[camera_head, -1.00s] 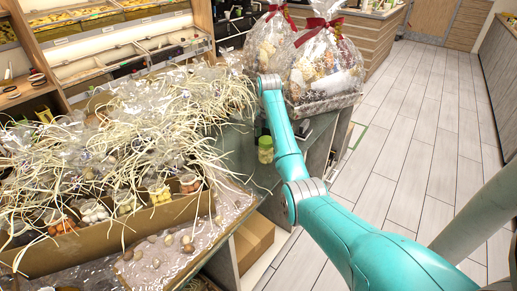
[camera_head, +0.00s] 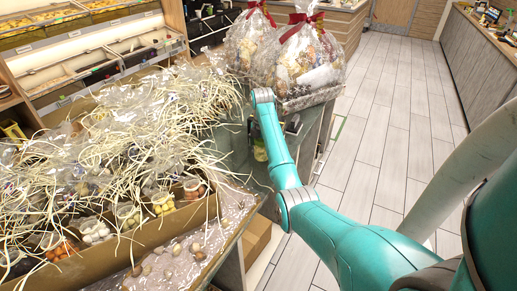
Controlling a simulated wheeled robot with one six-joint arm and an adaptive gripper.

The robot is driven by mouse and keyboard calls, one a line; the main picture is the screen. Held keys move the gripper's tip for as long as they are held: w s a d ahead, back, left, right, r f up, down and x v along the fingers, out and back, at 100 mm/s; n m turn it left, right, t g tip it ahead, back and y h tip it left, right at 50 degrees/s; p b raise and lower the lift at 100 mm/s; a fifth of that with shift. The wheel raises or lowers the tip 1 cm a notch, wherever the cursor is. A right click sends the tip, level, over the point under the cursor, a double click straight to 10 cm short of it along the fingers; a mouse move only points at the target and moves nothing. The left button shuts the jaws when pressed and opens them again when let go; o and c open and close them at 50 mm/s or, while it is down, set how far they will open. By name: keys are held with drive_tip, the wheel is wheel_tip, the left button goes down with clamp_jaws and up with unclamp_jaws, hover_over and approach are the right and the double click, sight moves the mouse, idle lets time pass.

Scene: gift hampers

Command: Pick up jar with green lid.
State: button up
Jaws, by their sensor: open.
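The jar with green lid (camera_head: 260,153) stands on the dark table surface, right of the long hamper box. My teal arm covers much of it, and only a pale yellowish part shows at the arm's left edge. My gripper (camera_head: 253,130) is mostly hidden behind my forearm; a dark part of it shows just left of the arm, close to the jar. It is open. I cannot tell whether the fingers are around the jar or above it.
A long box (camera_head: 150,236) with straw, cellophane and several small jars fills the left of the table. Two wrapped hampers with red bows stand at the back, the nearer hamper (camera_head: 305,65) just beyond my arm. Tiled floor (camera_head: 385,130) is clear on the right.

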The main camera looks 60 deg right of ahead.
drive_tip(key=shift+a, duration=0.1)
drive_tip(key=c, duration=1.4)
